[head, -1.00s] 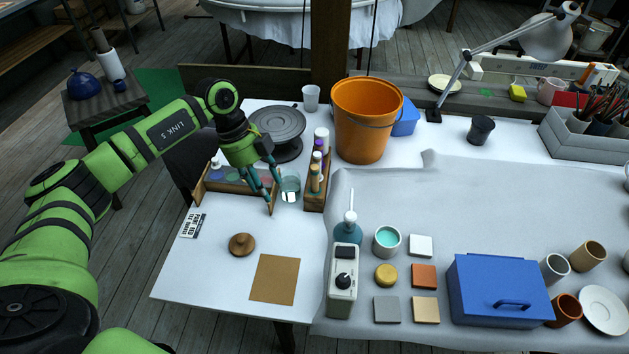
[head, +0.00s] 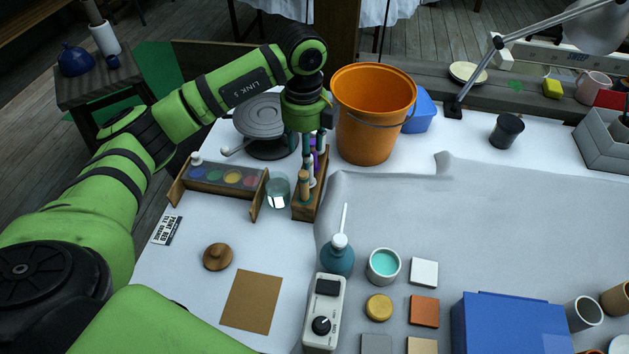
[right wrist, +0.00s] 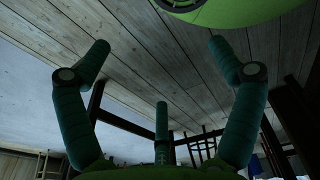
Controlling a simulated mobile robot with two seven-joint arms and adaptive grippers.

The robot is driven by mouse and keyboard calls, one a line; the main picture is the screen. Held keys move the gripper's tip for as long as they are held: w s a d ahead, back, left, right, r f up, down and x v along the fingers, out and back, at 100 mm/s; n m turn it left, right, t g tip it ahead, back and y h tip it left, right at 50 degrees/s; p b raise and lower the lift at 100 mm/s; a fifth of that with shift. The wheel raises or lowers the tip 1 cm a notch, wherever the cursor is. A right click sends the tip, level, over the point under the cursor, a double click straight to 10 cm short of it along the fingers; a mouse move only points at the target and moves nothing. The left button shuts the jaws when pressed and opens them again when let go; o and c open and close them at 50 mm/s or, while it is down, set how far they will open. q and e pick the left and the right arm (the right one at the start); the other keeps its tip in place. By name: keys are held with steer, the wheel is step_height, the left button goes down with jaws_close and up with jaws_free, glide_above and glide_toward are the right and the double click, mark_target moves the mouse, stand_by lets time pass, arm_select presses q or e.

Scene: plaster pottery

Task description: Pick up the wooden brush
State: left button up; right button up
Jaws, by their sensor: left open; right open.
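No wooden brush can be told for certain in the head view. A narrow wooden rack (head: 310,209) holds several upright bottles or handles, among them a tan-topped piece (head: 304,184) and a purple one; my gripper partly hides them. My left gripper (head: 307,160) is open, pointing down over the rack, its fingers around or just above its contents; contact cannot be told. A round brown wooden piece with a knob (head: 217,257) lies on the white table at front left. My right gripper (right wrist: 160,52) shows only in the right wrist view, open and empty.
An orange bucket (head: 366,125) stands right behind the rack. A glass (head: 278,191) and a paint box (head: 214,176) stand to its left, a grey turntable (head: 262,117) behind. A blue bottle (head: 337,260) stands in front. The white table's front left is mostly clear.

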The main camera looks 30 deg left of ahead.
mark_target(304, 185)
arm_select(q)
step_height(304, 185, down, 4)
steer(key=shift+r+b, duration=0.15)
steer(key=shift+b, duration=1.05)
steer(key=shift+s+a+f+b, duration=0.1)
steer(key=shift+s+f+b, duration=0.4)
steer(key=shift+b, duration=0.25)
steer(key=shift+w+f, duration=0.1)
steer(key=shift+f, duration=0.2)
step_height(304, 185, down, 6)
steer(key=shift+a+p, duration=0.1)
steer(key=shift+p, duration=1.15)
steer(key=shift+f, duration=0.45)
jaws_close()
arm_select(e)
steer(key=s+f, duration=0.2)
steer(key=shift+s+d+f, duration=0.1)
steer(key=shift+f, duration=0.3)
